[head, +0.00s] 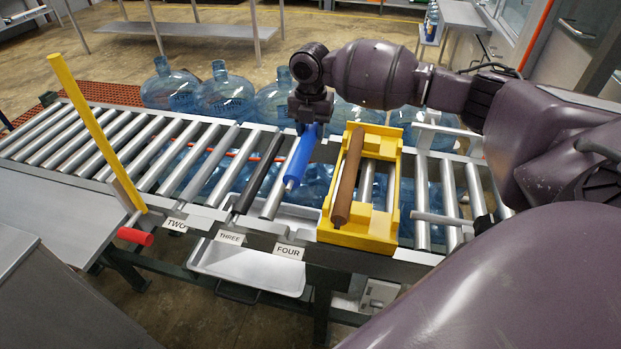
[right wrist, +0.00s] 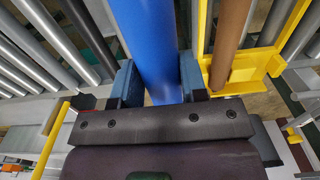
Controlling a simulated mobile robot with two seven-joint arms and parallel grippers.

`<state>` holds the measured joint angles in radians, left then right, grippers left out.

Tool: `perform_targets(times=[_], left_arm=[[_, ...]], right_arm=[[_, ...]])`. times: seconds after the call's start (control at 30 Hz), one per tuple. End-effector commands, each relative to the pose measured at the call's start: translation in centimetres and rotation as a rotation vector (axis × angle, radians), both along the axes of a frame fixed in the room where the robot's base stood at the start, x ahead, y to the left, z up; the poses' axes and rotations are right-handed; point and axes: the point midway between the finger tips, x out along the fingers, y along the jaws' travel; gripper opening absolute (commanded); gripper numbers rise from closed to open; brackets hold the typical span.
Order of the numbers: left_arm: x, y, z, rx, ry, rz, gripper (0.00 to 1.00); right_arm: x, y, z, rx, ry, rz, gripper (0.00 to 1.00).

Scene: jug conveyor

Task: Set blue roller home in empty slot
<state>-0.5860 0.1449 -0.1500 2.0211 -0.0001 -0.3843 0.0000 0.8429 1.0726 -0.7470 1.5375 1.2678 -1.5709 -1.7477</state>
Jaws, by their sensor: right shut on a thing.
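The blue roller (head: 299,160) lies lengthwise over the conveyor, between a silver roller (head: 271,203) and the yellow cradle (head: 390,205). My right gripper (head: 310,122) is shut on its far part; the right wrist view shows blue finger pads on both sides of the blue roller (right wrist: 155,40). A bare metal shaft shows at the roller's near end. A gap shows under and beside it, above label FOUR (head: 289,251). I cannot tell whether the roller touches the frame or hangs just above it. My left gripper is out of view.
A black roller (head: 258,172) lies left, near label THREE (head: 229,238). A brown roller (head: 348,175) rests on the yellow cradle. A yellow post (head: 97,130) and red cylinder (head: 135,237) stand at left. Several water jugs (head: 226,98) line the back. A white tray (head: 247,270) sits below.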

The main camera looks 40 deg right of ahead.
Motion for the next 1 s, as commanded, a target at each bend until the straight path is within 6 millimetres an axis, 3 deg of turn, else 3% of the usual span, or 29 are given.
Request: perform_targets(times=[0.2,0.4,0.77,1.0], left_arm=[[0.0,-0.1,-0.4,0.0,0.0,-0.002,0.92],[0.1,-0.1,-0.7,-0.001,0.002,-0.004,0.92],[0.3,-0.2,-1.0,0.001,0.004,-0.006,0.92],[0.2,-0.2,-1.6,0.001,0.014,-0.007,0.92]], right_arm=[[0.0,0.0,-5.0,0.0,0.003,-0.001,0.03],[0.0,0.0,-8.5,0.001,0.001,-0.001,0.03],[0.0,0.0,-10.8,0.0,0.0,-0.002,0.03],[0.0,0.0,-14.7,0.0,0.001,-0.002,0.03]])
